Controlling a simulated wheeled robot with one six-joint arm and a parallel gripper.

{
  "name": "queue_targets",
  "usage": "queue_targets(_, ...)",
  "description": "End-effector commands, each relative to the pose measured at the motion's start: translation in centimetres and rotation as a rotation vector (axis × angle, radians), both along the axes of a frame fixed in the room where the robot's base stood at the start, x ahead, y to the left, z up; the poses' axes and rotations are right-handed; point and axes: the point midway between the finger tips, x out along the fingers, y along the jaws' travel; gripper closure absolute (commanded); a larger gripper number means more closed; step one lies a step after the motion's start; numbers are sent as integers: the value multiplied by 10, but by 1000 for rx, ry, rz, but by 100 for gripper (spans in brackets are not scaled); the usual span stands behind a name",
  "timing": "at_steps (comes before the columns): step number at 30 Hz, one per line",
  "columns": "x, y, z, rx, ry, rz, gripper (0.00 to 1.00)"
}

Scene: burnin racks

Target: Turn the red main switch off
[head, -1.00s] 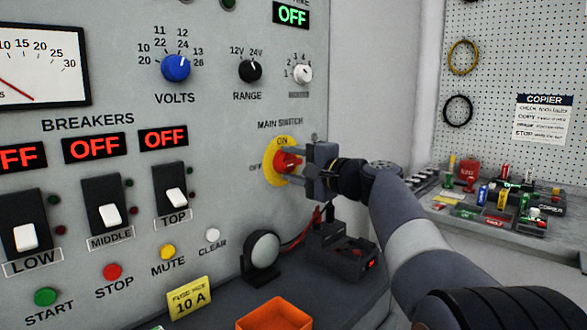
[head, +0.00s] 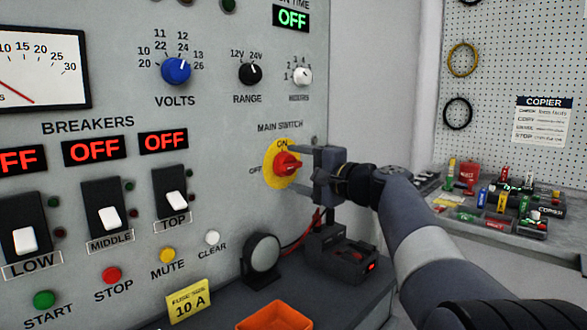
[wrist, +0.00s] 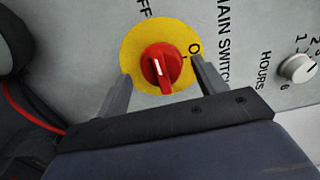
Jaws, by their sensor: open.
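The red main switch (head: 287,163) is a rotary knob on a round yellow plate (head: 269,168) on the grey panel, with ON above and OFF to the left. In the wrist view the red knob (wrist: 166,72) shows a white mark that points toward the OFF label (wrist: 143,8), not the ON label at the right. My gripper (head: 307,166) is open, just out from the knob. In the wrist view its fingertips (wrist: 160,76) lie on either side of the knob, with nothing held between them.
Breaker levers (head: 105,216) and the volts dial (head: 176,69) are on the panel at the left. Below the switch stand a round black-rimmed device (head: 262,253) and a dark box with a red light (head: 345,256). An orange bin (head: 274,317) is at the front.

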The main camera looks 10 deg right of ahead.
Motion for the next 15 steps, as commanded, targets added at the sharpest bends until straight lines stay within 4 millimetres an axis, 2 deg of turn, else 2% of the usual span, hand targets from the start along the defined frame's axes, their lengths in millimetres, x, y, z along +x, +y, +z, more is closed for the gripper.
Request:
queue_targets(9, -54, -37, 1, 0, -1, -5, 33)
queue_targets(15, -71, -48, 1, 0, -1, -3, 33)
